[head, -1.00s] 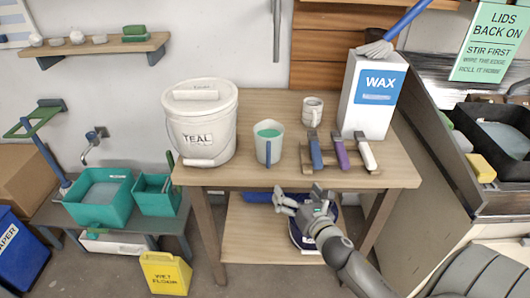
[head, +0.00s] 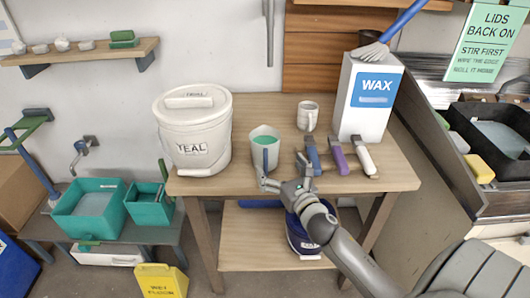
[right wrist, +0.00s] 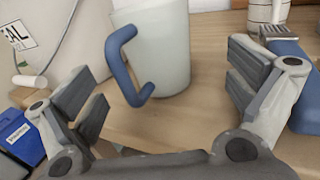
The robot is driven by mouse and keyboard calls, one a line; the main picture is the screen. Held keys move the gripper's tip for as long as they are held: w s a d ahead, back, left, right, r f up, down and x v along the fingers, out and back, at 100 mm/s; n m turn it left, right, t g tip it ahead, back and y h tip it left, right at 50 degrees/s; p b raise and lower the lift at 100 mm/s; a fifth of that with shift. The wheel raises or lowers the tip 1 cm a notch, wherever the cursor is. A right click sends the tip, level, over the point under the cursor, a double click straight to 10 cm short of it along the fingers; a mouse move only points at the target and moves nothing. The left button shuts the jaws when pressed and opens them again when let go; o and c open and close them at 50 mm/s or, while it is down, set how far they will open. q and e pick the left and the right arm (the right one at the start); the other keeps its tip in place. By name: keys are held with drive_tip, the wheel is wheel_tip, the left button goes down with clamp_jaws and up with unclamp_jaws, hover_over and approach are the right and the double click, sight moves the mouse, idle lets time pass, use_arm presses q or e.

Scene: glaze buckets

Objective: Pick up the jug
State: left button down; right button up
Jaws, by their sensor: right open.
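The jug (head: 258,135) is a pale, tapered vessel with a blue handle and teal liquid inside. It stands upright on the wooden table, right of the TEAL bucket. My right gripper (head: 286,178) is open and empty at the table's front edge, just in front of the jug. In the right wrist view, the jug (right wrist: 168,48) stands beyond the spread fingers (right wrist: 165,92), its blue handle (right wrist: 118,62) turned toward me and to the left. The fingers appear apart from it. My left gripper is not in view.
The lidded TEAL bucket (head: 196,128) stands left of the jug. A blue bucket (head: 298,237) is on the lower shelf (head: 245,250).

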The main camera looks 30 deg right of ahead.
sight(271, 155)
drive_tip(key=shift+w+d, duration=0.1)
drive_tip(key=shift+w, duration=0.65)
drive_tip(key=w, duration=0.1)
drive_tip(key=w+p, duration=0.1)
drive_tip(key=w, duration=0.2)
drive_tip(key=shift+w+d+r, duration=0.15)
drive_tip(key=shift+w+r, duration=0.15)
drive_tip(key=shift+w+f+p, duration=0.1)
drive_tip(key=shift+w+p, duration=0.2)
drive_tip(key=c, duration=1.4)
drive_tip(key=shift+c, duration=0.3)
